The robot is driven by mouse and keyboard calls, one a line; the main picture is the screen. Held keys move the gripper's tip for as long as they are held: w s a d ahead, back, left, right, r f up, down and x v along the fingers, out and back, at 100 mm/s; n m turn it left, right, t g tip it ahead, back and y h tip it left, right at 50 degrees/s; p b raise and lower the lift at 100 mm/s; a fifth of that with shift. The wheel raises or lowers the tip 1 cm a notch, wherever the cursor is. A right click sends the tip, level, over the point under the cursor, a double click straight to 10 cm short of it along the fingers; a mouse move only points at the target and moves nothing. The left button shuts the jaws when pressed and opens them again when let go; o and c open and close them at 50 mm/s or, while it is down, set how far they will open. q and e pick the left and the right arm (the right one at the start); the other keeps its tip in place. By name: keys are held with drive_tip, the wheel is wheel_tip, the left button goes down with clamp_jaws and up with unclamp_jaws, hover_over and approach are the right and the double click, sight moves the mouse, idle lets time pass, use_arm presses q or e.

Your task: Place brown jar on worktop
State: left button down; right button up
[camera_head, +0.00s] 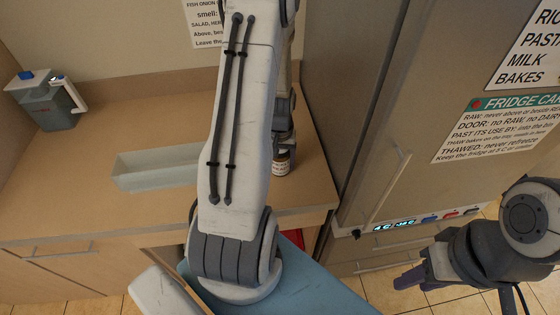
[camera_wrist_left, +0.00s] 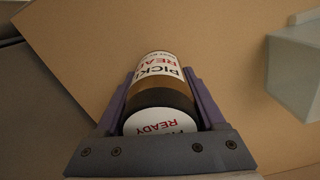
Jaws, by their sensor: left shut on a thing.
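The brown jar (camera_head: 281,166) has a white label and shows just below my left gripper (camera_head: 284,140) in the head view, over the right part of the worktop (camera_head: 100,185). In the left wrist view the jar (camera_wrist_left: 158,92) has a dark lid and a label reading "PICKL… READY". It sits between the two purple fingers of my left gripper (camera_wrist_left: 159,78), which is shut on it. I cannot tell whether its base touches the worktop. My right gripper (camera_head: 412,275) is at the lower right, away from the jar; its opening is unclear.
A pale long tray (camera_head: 158,166) lies on the worktop left of my left arm; its side also shows in the left wrist view (camera_wrist_left: 298,65). A grey jug-like container (camera_head: 48,102) stands at the far left. A tall fridge (camera_head: 400,90) with notices borders the worktop on the right.

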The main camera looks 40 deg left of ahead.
use_arm(q)
unclamp_jaws()
drive_tip(key=shift+f, duration=0.1)
drive_tip(key=shift+r, duration=0.35)
wheel_tip(320, 180, up, 12)
drive_tip(key=shift+f+b, duration=0.2)
drive_tip(key=shift+b, duration=0.6)
drive_tip(key=s+d+r+m, duration=0.1)
drive_tip(key=d+r+m, duration=0.15)
drive_tip(key=d, duration=0.75)
drive_tip(key=s+d+r+m, duration=0.15)
drive_tip(key=d+m, duration=0.25)
drive_tip(key=d, duration=0.5)
drive_tip(key=s+d+r+m+h, duration=0.1)
drive_tip(key=s+d+r+m, duration=0.1)
drive_tip(key=s+d+m, duration=0.5)
drive_tip(key=s+d, duration=0.5)
drive_tip(key=s, duration=0.1)
drive_tip(key=shift+s+d+m, duration=0.2)
drive_tip(key=shift+s+m, duration=0.05)
drive_tip(key=shift+m, duration=0.1)
